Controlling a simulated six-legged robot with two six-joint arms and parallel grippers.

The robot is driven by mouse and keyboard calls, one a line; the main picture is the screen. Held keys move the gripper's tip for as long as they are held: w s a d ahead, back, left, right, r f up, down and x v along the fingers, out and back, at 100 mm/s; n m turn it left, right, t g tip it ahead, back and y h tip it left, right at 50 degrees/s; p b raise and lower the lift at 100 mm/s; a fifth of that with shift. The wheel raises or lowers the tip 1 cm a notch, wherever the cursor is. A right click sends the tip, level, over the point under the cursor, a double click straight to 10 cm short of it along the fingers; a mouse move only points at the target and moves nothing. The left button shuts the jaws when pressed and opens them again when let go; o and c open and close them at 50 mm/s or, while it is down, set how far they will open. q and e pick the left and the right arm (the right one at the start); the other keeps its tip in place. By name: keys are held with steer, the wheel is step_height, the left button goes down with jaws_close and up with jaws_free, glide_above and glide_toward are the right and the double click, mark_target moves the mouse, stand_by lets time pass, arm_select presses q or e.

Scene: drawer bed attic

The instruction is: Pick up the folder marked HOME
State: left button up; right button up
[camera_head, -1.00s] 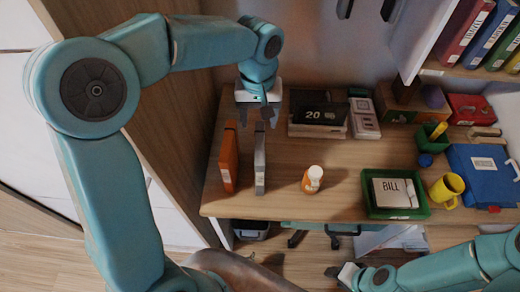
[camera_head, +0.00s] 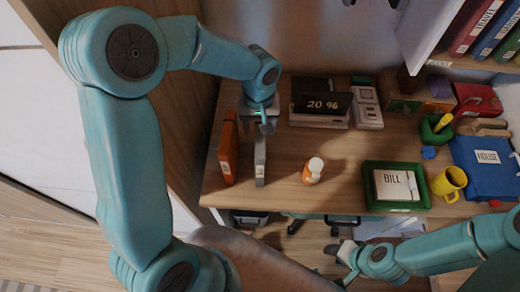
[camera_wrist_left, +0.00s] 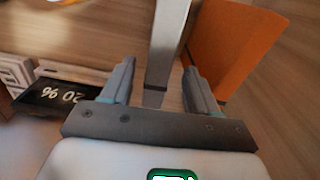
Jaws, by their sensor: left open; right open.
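A grey folder (camera_head: 260,160) and an orange folder (camera_head: 228,148) stand upright side by side at the left of the desk. I can read no HOME label on either. My left gripper (camera_head: 264,126) is open at the far top end of the grey folder. In the left wrist view, the grey folder (camera_wrist_left: 164,45) shows between the two spread fingers of my left gripper (camera_wrist_left: 158,84), and the orange folder (camera_wrist_left: 235,45) lies just outside the right finger. My right gripper (camera_head: 340,254) is open and empty, low in front of the desk.
An orange-white bottle (camera_head: 312,171) stands right of the grey folder. A clock (camera_head: 322,104) is behind. A green tray (camera_head: 368,203) holds a BILL box (camera_head: 396,186). A yellow mug (camera_head: 449,184) and a blue folder reading HOUSE (camera_head: 486,172) are at right.

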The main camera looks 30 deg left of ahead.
arm_select(q)
steer(key=shift+s+d+f, duration=0.1)
steer(key=shift+s+f, duration=0.05)
steer(key=shift+f, duration=0.1)
step_height(320, 180, down, 4)
steer(key=shift+f+p, duration=0.1)
steer(key=shift+p, duration=0.5)
steer(key=shift+d+f, duration=0.15)
steer(key=shift+f, duration=0.25)
steer(key=c, duration=1)
jaws_close()
